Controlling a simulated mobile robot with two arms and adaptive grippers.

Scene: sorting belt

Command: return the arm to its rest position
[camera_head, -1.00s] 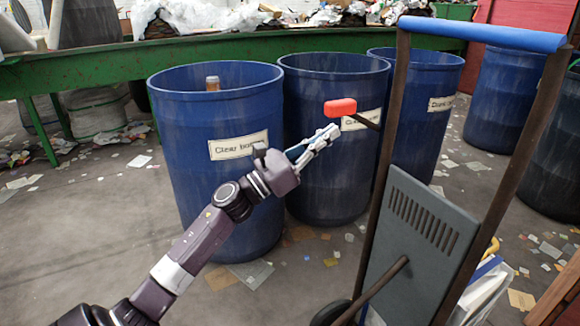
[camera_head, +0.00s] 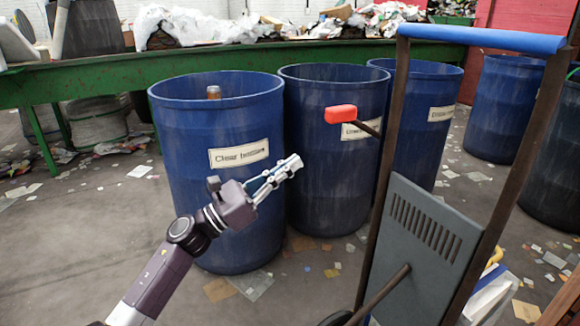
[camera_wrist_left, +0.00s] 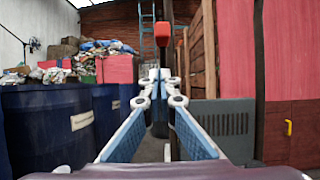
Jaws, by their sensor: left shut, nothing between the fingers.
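My left gripper (camera_head: 292,165) is in front of the blue barrels in the head view, to the left of the hand cart. Its fingers are closed together with nothing between them. It also shows in the left wrist view (camera_wrist_left: 160,78), with the fingertips meeting at the middle. My left arm reaches up from the bottom of the head view. My right gripper is not in view.
The nearest blue barrel (camera_head: 200,120) holds a brown bottle (camera_head: 213,92). More barrels (camera_head: 320,120) stand to its right. A hand cart with a blue handle (camera_head: 480,38) and a red-ended lever (camera_head: 340,114) stands at right. A green belt frame (camera_head: 80,85) carries rubbish behind.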

